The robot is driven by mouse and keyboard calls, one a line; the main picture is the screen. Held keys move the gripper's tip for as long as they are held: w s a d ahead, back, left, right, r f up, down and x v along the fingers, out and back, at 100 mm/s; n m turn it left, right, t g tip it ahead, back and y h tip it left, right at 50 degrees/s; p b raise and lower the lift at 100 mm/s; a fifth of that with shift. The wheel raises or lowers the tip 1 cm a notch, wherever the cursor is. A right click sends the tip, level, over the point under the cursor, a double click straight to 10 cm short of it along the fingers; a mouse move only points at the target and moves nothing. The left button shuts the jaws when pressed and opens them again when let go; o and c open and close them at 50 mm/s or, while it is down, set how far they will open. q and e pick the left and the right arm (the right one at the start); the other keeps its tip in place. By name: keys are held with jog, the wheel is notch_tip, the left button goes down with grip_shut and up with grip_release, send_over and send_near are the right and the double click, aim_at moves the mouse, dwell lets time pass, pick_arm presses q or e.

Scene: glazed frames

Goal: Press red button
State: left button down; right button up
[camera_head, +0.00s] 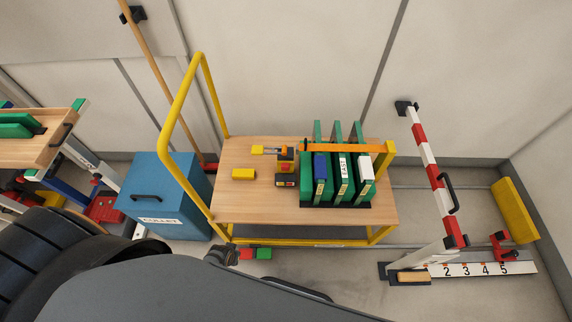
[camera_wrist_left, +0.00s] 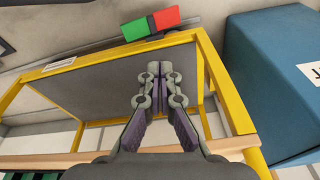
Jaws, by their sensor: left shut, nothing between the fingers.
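A red button (camera_head: 246,253) and a green button (camera_head: 263,253) sit side by side below the front edge of the cart in the head view. In the left wrist view the red button (camera_wrist_left: 165,17) is at the top, right of the green button (camera_wrist_left: 136,30). My left gripper (camera_head: 222,253) is a small dark shape just left of the red button in the head view. In the wrist view its fingers (camera_wrist_left: 159,72) are shut and empty, pointing toward the buttons, with a visible gap to them. My right gripper is not in view.
The yellow-framed cart (camera_head: 235,205) carries green holders with folders (camera_head: 342,178) and small yellow and red-topped boxes. A blue bin (camera_head: 150,200) stands left of it. A red-and-white barrier (camera_head: 432,165) stands right, with a numbered strip (camera_head: 465,270) on the floor.

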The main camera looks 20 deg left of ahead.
pick_arm(q)
jog(key=w+d+r+n+t+h, duration=0.1)
jog(key=w+d+r, duration=0.4)
jog(key=w+r, duration=1.2)
jog(key=w+d+r+t+h, duration=0.4)
jog(key=w+r, duration=1.2)
jog(key=w, duration=0.1)
jog(key=shift+d+r+n, duration=0.35)
jog(key=shift+d+n, duration=0.05)
jog(key=shift+f, duration=0.2)
jog(key=b, duration=0.8)
send_over(283, 166)
notch_tip(283, 166, down, 8)
jog(key=shift+r, duration=0.25)
jog(key=shift+w+f, duration=0.1)
jog(key=shift+f, duration=0.4)
